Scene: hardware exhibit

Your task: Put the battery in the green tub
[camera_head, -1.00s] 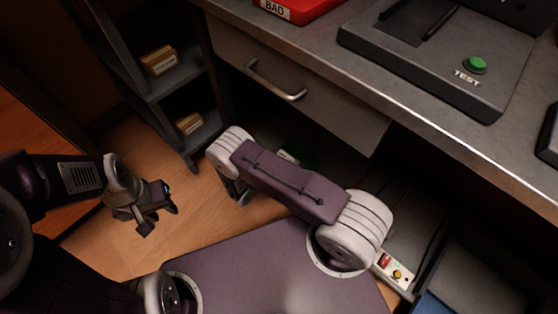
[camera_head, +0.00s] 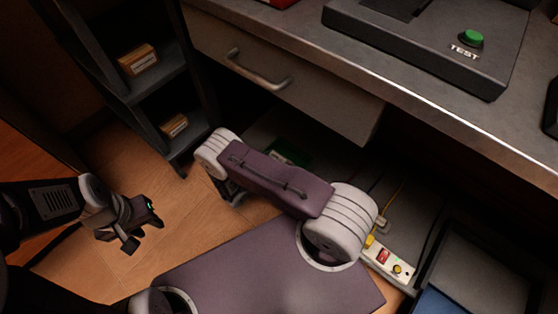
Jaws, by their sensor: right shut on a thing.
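My left gripper (camera_head: 143,232) is at the left above the wood floor, its two fingers apart and nothing between them. My right arm crosses the middle; its grey gripper (camera_head: 232,192) shows only in part below the white wrist joint. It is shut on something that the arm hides. I cannot make out a battery anywhere. A dark green item (camera_head: 288,152) with a pale patch lies in shadow under the desk, partly behind my right arm; I cannot tell whether it is the green tub.
A grey desk (camera_head: 400,80) with a handled drawer (camera_head: 300,90) fills the upper right. A tester with a green button (camera_head: 470,39) stands on it. A dark shelf (camera_head: 150,85) holds small boxes. A power strip (camera_head: 388,262) and a dark bin (camera_head: 475,270) lie lower right. Floor is clear at left.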

